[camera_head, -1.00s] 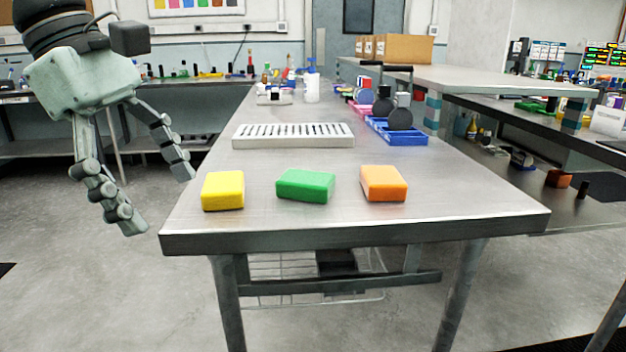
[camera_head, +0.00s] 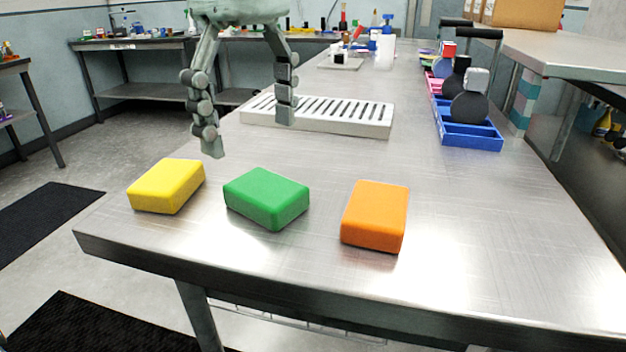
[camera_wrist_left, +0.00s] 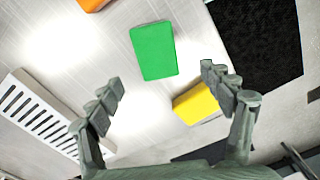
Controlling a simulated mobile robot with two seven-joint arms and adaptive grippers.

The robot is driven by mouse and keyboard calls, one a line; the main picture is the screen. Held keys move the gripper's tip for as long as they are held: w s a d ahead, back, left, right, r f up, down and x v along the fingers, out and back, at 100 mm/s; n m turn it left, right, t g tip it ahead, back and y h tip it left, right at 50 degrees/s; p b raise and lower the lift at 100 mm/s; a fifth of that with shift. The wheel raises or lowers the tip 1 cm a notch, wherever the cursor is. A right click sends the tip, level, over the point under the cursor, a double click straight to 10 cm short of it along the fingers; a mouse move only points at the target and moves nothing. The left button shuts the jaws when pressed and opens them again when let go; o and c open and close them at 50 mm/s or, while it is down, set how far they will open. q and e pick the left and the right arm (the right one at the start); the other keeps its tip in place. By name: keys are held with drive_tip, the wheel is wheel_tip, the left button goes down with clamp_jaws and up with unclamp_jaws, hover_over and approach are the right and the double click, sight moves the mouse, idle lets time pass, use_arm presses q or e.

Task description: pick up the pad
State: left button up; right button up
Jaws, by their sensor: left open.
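Three block-shaped pads lie in a row near the front edge of the metal table: a yellow pad (camera_head: 167,186), a green pad (camera_head: 266,197) and an orange pad (camera_head: 375,215). My left gripper (camera_head: 250,138) is open and empty above the table, behind the yellow and green pads. In the left wrist view, the green pad (camera_wrist_left: 153,51) lies ahead, between the lines of the open fingers (camera_wrist_left: 162,84). The yellow pad (camera_wrist_left: 197,103) is close to the right finger, and the orange pad (camera_wrist_left: 93,3) is cut off at the top. My right gripper is not in view.
A white slotted rack (camera_head: 345,116) stands behind the pads, close to one left finger. A blue tray (camera_head: 470,136) with dark round-headed items stands at the right. The table's front right is clear. A side bench (camera_head: 545,50) stands beyond the right edge.

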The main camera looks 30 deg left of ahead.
sight(265, 185)
use_arm(q)
drive_tip(key=shift+w+d+f, duration=0.15)
drive_tip(key=shift+w, duration=0.05)
drive_tip(key=f, duration=0.7)
drive_tip(key=shift+d+f, duration=0.25)
drive_tip(key=shift+c, duration=0.6)
drive_tip(key=c, duration=1)
